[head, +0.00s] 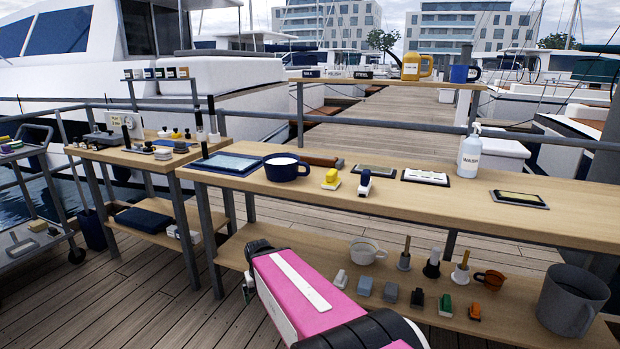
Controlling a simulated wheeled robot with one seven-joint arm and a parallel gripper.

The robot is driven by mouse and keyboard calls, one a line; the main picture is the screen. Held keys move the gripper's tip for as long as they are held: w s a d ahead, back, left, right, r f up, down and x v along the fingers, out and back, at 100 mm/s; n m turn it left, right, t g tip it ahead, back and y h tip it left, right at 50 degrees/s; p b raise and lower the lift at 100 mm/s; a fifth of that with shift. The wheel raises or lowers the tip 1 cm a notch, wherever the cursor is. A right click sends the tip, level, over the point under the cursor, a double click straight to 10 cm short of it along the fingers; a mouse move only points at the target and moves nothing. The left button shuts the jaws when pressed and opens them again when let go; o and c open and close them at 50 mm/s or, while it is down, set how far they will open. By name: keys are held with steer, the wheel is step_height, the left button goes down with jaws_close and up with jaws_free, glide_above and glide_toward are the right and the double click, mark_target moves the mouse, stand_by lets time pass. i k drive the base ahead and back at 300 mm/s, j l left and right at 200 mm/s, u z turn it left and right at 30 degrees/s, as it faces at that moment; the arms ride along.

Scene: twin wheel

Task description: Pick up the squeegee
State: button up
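A brown, wooden-looking bar with a dark end, possibly the squeegee (320,160), lies at the back of the long wooden bench (400,210), behind and right of a dark blue mug. It is small and partly hidden, so I cannot tell for sure what it is. No other thing in view is clearly a squeegee. My pink and white arm rises in front of the bench at the bottom middle. My gripper does not show clearly; the arm's own links hide its end.
On the bench stand the blue mug (287,167), a blue-framed tray (233,163), yellow and white blocks, dark-framed pads and a soap bottle (469,152). Below, a shelf (520,320) holds cups, several small blocks and a grey bucket (572,300). A side table (133,158) stands left.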

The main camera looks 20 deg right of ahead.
mark_target(363, 191)
steer(key=z, duration=1.3)
steer(key=k+j+z, duration=0.2)
steer(key=k+j, duration=0.25)
